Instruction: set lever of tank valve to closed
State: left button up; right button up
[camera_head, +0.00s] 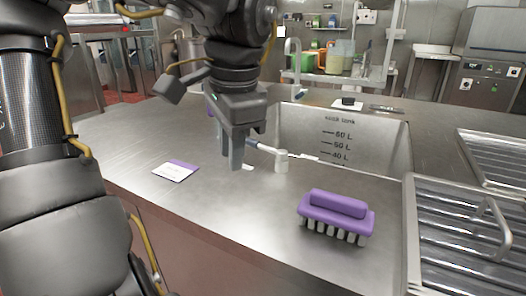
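The valve lever (266,149) is a pale bar on a short light post (281,162) at the front left of the sunken mixing tank (362,140). The bar points left and slightly back from the post. My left gripper (235,164) points down over the counter at the lever's left end. Its fingers overlap or lie very close to that end; I cannot tell if they touch it. The gap between the fingers is not clear from this angle. A white label with a purple edge (175,171) lies on the counter left of the gripper. My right gripper is out of view.
A purple brush (337,215) lies on the counter in front of the tank. A ribbed metal drainboard with a handle (470,235) is at the right. A small dark object (348,102) sits behind the tank. The counter between label and brush is clear.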

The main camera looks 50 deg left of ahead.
aim_at(282, 153)
jog(key=u, duration=0.05)
jog(key=k, duration=0.9)
